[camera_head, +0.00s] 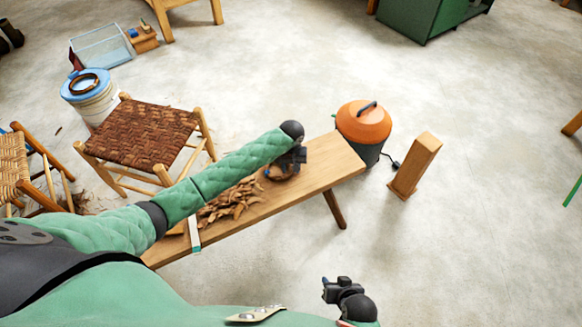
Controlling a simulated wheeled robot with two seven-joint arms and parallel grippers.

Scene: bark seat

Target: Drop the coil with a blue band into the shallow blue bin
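A brown coil (272,175) lies on the wooden bench (330,165), under my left gripper (290,162). The dark gripper covers much of it, and I cannot make out a band on it. My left gripper points down at the coil; whether its fingers are open or shut on it is hidden. A shallow bin with pale blue see-through walls (103,46) stands on the floor at the upper left and looks empty. My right gripper (328,290) is at the bottom centre, away from the bench, and its fingers are too small to read.
A woven stool (140,135) stands left of the bench. Bark shavings (232,202) lie on the bench. An orange-topped pot (364,122) and wooden post (414,166) stand right.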

